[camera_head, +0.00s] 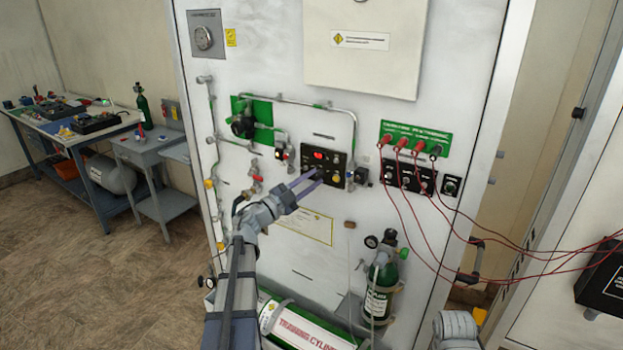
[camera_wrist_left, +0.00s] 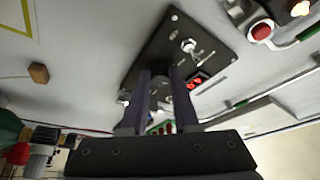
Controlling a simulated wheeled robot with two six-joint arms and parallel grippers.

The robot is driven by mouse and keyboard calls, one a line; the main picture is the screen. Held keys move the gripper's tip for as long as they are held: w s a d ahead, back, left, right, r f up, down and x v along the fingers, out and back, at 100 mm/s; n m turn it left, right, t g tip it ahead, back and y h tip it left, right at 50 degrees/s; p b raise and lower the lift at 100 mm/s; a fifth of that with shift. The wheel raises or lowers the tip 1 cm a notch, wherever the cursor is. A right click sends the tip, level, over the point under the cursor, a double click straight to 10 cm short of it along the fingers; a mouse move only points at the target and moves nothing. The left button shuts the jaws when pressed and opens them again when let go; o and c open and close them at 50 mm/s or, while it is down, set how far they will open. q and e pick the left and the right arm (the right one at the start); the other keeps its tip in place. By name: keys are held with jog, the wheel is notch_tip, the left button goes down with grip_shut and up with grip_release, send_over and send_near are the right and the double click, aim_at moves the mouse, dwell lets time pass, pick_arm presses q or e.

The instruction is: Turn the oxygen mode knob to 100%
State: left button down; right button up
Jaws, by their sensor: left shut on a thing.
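The black control panel (camera_head: 328,164) is on the white wall board, with a lit red display (camera_head: 318,155) near its top left. My left gripper (camera_head: 318,176) reaches up to the lower left part of this panel. In the left wrist view its two dark fingers (camera_wrist_left: 160,73) end at the panel face and are shut on a small knob, taken to be the oxygen mode knob. The fingers hide most of it, so its setting cannot be read. A silver toggle (camera_wrist_left: 188,45) and the red display (camera_wrist_left: 199,82) show beside the fingers.
Pipes and valves (camera_head: 283,150) are left of the panel. Red cables (camera_head: 402,190) hang from jacks at its right. A small green cylinder (camera_head: 381,283) and a large training cylinder (camera_head: 300,325) are below. Tables (camera_head: 75,135) stand at the far left.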

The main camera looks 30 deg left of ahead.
pick_arm(q)
jog(key=shift+m, duration=0.3)
dwell(0.4)
jog(key=c, duration=0.7)
grip_release()
jog(key=shift+o, duration=0.2)
jog(key=b+v, duration=0.1)
jog(key=v, duration=0.6)
jog(key=shift+s+a, duration=0.15)
jog(key=shift+s, duration=0.25)
